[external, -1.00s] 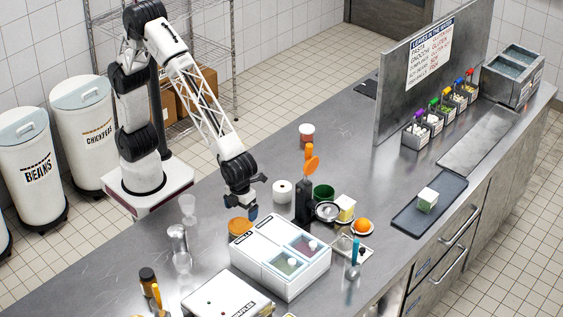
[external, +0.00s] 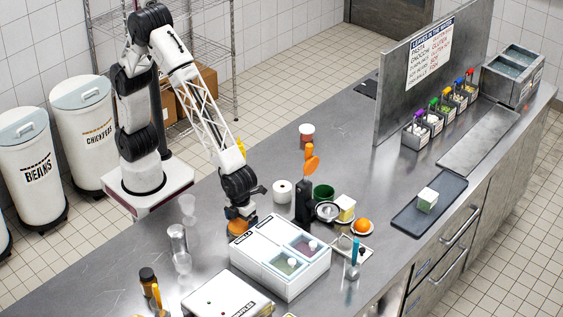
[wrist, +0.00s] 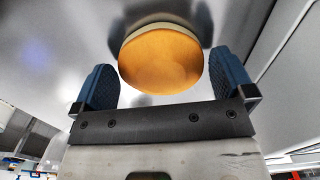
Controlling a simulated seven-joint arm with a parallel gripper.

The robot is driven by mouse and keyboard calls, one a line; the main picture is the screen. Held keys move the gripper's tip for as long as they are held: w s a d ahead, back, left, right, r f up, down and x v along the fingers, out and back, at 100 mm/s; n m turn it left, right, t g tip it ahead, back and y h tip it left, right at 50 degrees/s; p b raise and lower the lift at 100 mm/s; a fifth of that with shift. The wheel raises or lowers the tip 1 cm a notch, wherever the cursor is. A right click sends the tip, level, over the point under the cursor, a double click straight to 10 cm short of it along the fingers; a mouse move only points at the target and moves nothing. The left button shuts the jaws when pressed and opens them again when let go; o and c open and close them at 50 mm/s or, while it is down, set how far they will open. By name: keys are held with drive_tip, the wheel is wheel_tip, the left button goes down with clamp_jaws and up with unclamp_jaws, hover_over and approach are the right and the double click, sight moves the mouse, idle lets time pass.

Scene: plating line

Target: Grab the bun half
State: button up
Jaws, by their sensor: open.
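The bun half (external: 240,228) is a round orange-brown piece on the steel counter, just behind the white two-lid box. In the external view my gripper (external: 240,214) is right above it and partly covers it. In the wrist view the bun half (wrist: 161,58) shows its domed brown top and a paler rim at its far edge. My gripper (wrist: 163,85) is open, with one blue ribbed finger to the left of the bun half and one to the right. A gap shows between the bun half and each finger. I cannot tell how far down the fingertips reach beside it.
The white box (external: 281,257) stands close in front of the bun half. A white roll (external: 282,191) and a black holder with an orange-handled tool (external: 305,200) stand to the right. A metal shaker (external: 178,240) and a clear cup (external: 188,205) stand to the left.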

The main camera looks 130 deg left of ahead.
drive_tip(key=shift+f, duration=0.45)
drive_tip(key=c, duration=0.6)
drive_tip(key=shift+r, duration=0.1)
drive_tip(key=shift+r, duration=0.45)
wheel_tip(320, 180, up, 3)
drive_tip(key=shift+s+f, duration=0.15)
drive_tip(key=shift+f, duration=0.05)
drive_tip(key=s, duration=0.5)
drive_tip(key=s+r, duration=0.1)
drive_tip(key=s, duration=0.4)
drive_tip(key=s+a, duration=0.1)
drive_tip(key=s, duration=0.4)
drive_tip(key=shift+s+r, duration=0.15)
drive_tip(key=shift+s, duration=0.2)
